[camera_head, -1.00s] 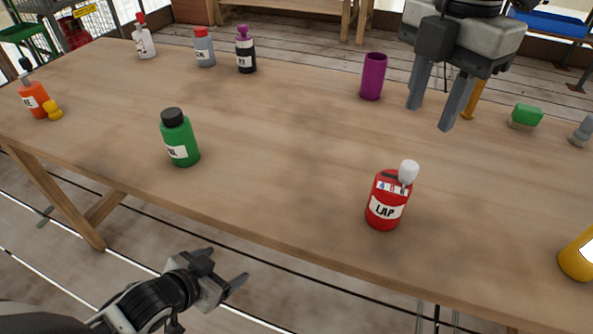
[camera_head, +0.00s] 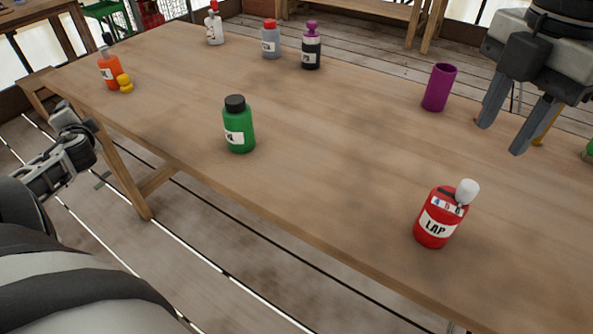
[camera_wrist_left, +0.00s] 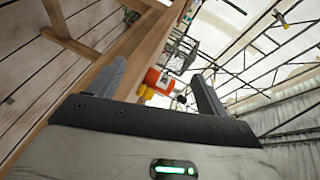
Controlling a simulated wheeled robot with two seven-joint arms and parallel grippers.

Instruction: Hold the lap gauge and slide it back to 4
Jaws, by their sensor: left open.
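The lap gauge is a red can (camera_head: 436,218) labelled LAP, upright near the table's front edge at the right. It has a small number scale near its top and a white knob (camera_head: 467,192) at its top right. The knob's exact setting is too small to read. My right gripper (camera_head: 500,138) is open and empty above the table, behind and to the right of the can, apart from it. My left gripper (camera_head: 72,122) is off the table's left front side, far from the can. In the left wrist view its fingers (camera_wrist_left: 163,85) are apart with nothing held.
A green bottle (camera_head: 239,128) stands mid-table and a purple cup (camera_head: 438,88) stands back right. Orange (camera_head: 109,71), white (camera_head: 214,28), grey (camera_head: 271,42) and black (camera_head: 311,50) bottles stand farther back. A yellow piece (camera_head: 125,83) lies by the orange bottle.

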